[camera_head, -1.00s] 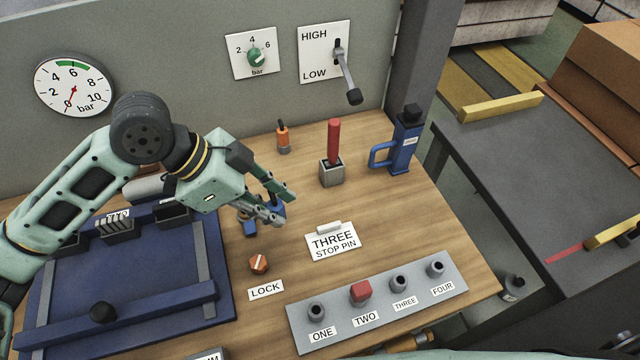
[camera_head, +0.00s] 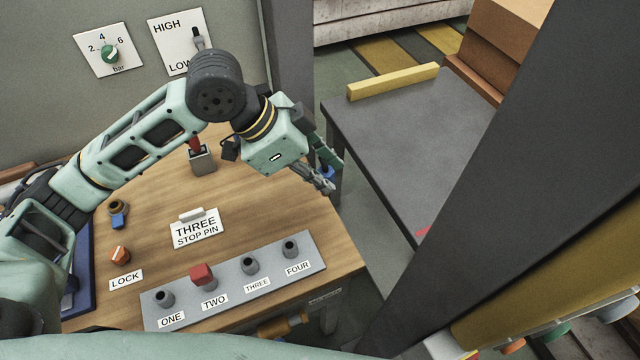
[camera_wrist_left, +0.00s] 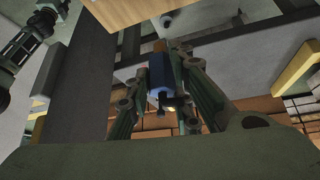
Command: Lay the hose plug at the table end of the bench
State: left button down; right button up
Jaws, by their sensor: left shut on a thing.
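My left gripper (camera_head: 322,180) is shut on the hose plug (camera_head: 327,171), a small blue piece mostly hidden by the fingers in the head view. In the left wrist view the blue plug (camera_wrist_left: 158,76) sits between the fingers, with an orange-brown end pointing away. The gripper is at the right end of the wooden bench (camera_head: 270,205), by the gap before the dark grey table (camera_head: 400,135). Its height over the bench edge is hard to tell. My right gripper is not in view.
The panel (camera_head: 225,288) with several sockets and a red cap stands along the bench front. A THREE STOP PIN card (camera_head: 196,228) lies mid-bench. A red-handled block (camera_head: 202,158) stands behind it. A yellow bar (camera_head: 393,82) lies on the table. A dark post (camera_head: 510,170) fills the right.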

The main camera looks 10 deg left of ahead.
pick_arm(q)
jog(key=w+a+f+p, duration=0.1)
jog(key=w+a+f, duration=0.1)
jog(key=a+f, duration=0.1)
jog(key=w+a+f+p, duration=0.1)
jog(key=w+a+f, duration=0.1)
jog(key=a+f, duration=0.1)
jog(key=w+a+f, duration=0.3)
jog(key=f, duration=0.1)
jog(key=shift+f+p, duration=0.3)
jog(key=shift+p, duration=0.1)
jog(key=shift+w+f, duration=0.1)
jog(key=shift+f, duration=0.15)
jog(key=c, duration=1.6)
grip_release()
jog(key=shift+o, duration=0.2)
